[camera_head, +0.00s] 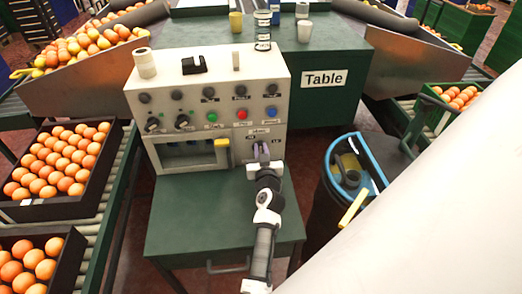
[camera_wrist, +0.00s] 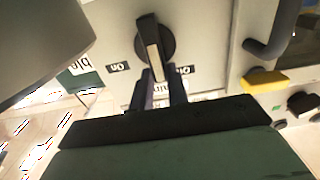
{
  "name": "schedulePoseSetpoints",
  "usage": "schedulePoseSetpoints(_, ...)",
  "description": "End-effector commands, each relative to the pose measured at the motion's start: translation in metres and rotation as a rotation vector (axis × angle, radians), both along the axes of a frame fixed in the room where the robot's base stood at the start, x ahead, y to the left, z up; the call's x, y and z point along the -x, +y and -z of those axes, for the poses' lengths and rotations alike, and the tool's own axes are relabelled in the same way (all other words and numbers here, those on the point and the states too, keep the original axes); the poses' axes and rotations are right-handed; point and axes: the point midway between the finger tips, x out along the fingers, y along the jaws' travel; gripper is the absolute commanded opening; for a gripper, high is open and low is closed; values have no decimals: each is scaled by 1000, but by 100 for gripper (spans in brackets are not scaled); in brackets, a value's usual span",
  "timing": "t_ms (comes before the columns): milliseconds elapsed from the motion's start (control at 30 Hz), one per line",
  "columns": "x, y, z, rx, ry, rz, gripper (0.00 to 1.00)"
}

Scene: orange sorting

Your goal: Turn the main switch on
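The main switch (camera_wrist: 150,35) is a black rotary knob with a pale stripe on its handle, seen in the wrist view. Its handle points down in that picture, tilted slightly right. An "On" label (camera_wrist: 118,66) appears upside down to its left; another label (camera_wrist: 184,70) to its right is partly hidden. My gripper (camera_wrist: 160,80) has two dark purple fingers a narrow gap apart, with the handle's tip at or between the fingertips. Whether they press on it is unclear. In the head view my gripper (camera_head: 260,152) is at the lower right of the white control panel (camera_head: 205,82).
A dark bin with a blue rim (camera_head: 338,150) stands to the right. Crates of oranges (camera_head: 92,178) line the left conveyor.

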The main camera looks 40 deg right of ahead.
Motion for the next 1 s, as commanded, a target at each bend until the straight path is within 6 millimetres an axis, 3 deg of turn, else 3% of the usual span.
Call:
schedulePoseSetpoints(467, 1, -2, 1, -64, -39, 0, 0)
schedulePoseSetpoints(1000, 7, -10, 5, -407, -249, 0, 0)
